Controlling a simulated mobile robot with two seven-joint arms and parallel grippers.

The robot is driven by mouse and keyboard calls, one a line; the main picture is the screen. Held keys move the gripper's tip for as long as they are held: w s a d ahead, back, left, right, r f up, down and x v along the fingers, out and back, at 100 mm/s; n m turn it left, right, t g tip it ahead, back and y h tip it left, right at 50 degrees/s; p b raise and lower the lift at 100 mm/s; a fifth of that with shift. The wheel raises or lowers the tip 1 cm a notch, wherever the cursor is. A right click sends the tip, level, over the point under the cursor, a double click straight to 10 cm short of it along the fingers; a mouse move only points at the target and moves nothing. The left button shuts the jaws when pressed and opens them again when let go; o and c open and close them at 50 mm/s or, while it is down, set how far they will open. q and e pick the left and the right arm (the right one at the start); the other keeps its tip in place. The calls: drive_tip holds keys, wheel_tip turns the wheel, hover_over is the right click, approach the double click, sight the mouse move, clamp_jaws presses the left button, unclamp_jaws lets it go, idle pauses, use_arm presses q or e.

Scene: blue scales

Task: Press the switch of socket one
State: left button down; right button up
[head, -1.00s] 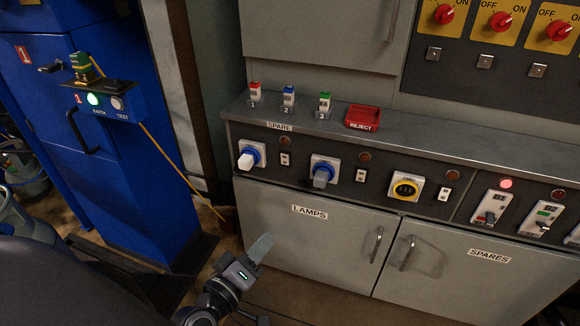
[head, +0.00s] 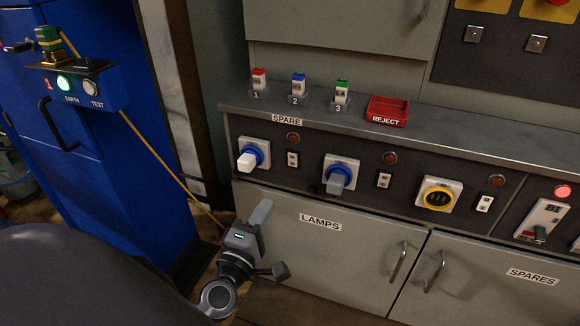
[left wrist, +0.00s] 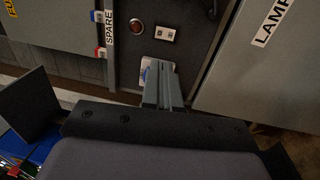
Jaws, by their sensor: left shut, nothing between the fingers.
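The leftmost socket (head: 254,154) on the dark panel has a blue ring and a white plug. No number is readable on it. Its small white switch (head: 292,159) is just to its right, below a dark round lamp (head: 293,137). In the left wrist view the switch (left wrist: 165,34) shows beyond the fingertips, and the socket (left wrist: 145,73) is mostly hidden behind the fingers. My left gripper (head: 262,210) is shut and empty. It is in front of the LAMPS cupboard door, below the socket, and appears apart from the panel. My right gripper is out of view.
More sockets with switches, one with a grey plug (head: 337,178) and one yellow (head: 438,197), run to the right. A shelf above bears several small numbered blocks and a red REJECT tray (head: 387,111). A blue cabinet (head: 100,160) with a yellow cable stands left.

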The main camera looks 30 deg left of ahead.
sight(292, 155)
use_arm(q)
drive_tip(key=x, duration=1.3)
drive_tip(key=shift+w+r, duration=0.1)
drive_tip(key=shift+w, duration=0.4)
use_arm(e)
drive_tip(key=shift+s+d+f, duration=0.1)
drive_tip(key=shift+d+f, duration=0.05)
use_arm(q)
drive_tip(key=shift+a+r, duration=0.1)
drive_tip(key=shift+w+r+p, duration=0.15)
drive_tip(key=shift+w+p, duration=0.05)
drive_tip(key=shift+p, duration=0.15)
drive_tip(key=shift+a+r, duration=0.1)
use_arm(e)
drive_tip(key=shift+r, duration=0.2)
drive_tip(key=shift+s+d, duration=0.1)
